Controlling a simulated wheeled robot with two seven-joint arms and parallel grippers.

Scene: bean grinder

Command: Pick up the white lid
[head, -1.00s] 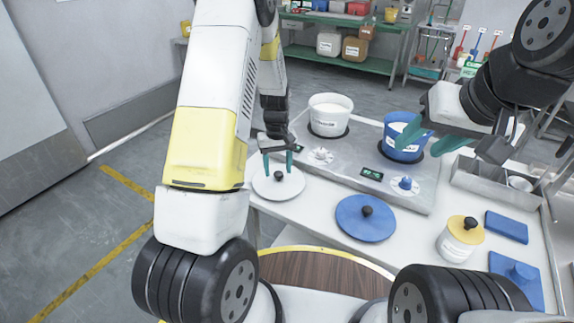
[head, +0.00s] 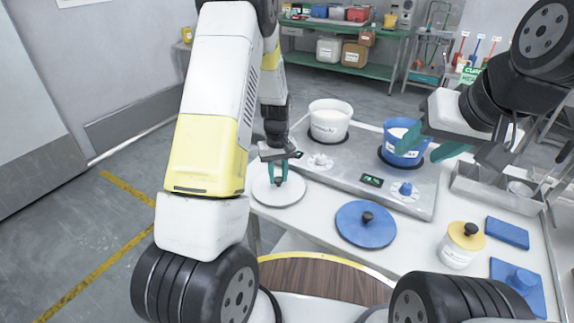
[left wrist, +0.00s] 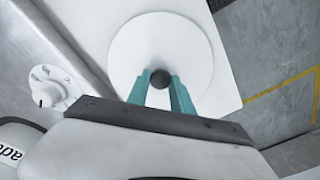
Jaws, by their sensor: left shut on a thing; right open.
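The white lid (head: 266,193) is a round disc with a dark knob, at the left end of the white table. It also shows in the left wrist view (left wrist: 190,45), seen from above. My left gripper (head: 278,176) has its teal fingers shut on the lid's knob (left wrist: 160,79), one on each side. The lid appears to lie flat on the table; I cannot tell any gap under it. My right gripper (head: 428,146) is open and empty, above the table near the blue pot (head: 408,152).
A grey two-place heater (head: 345,170) holds a white pot (head: 329,122) and the blue pot. Bare table lies between the two lids.

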